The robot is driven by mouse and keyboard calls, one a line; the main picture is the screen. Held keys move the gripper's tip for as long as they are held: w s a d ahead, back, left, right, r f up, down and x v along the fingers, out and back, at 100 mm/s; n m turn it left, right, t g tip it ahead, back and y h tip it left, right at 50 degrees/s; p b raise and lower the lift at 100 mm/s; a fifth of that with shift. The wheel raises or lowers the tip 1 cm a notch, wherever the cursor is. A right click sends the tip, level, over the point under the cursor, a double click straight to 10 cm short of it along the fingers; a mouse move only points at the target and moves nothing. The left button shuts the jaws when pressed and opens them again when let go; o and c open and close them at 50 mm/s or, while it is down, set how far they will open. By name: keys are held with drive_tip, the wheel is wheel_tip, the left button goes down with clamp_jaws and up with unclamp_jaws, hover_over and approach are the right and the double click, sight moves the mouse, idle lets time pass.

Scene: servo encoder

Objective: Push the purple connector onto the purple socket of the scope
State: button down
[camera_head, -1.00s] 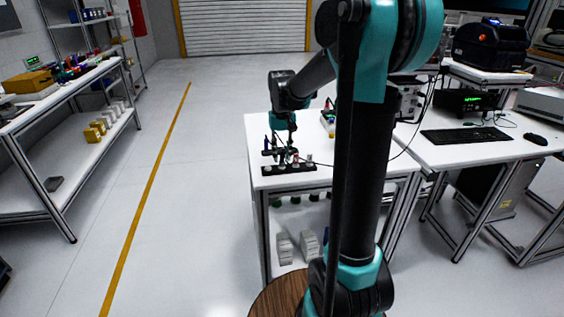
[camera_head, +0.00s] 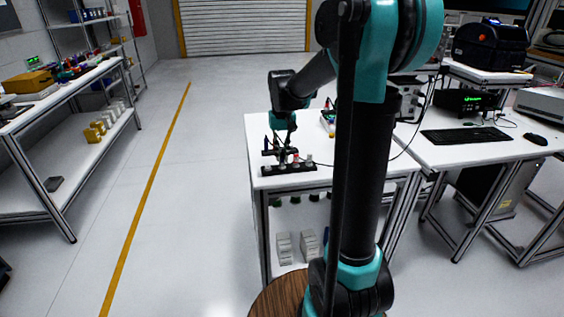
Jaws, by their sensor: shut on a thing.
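My gripper (camera_head: 284,152) points down over the near left part of the white table, at the black racks. It is small in the head view. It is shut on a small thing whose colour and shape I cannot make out. A dark blue or purple upright piece (camera_head: 267,143) stands left of the gripper at the back rack; I cannot tell whether it is a connector. The pale instrument (camera_head: 398,88) behind my arm may be the scope. My arm hides much of it, and no purple socket can be made out.
The front black rack (camera_head: 290,170) holds several small pieces, one with a red top (camera_head: 296,158). A tray of parts (camera_head: 329,121) lies farther back. A thin black cable (camera_head: 410,143) hangs over the table's right side. The right bench holds a keyboard (camera_head: 465,136).

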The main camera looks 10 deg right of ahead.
drive_tip(key=shift+r, duration=0.1)
drive_tip(key=shift+r, duration=2.65)
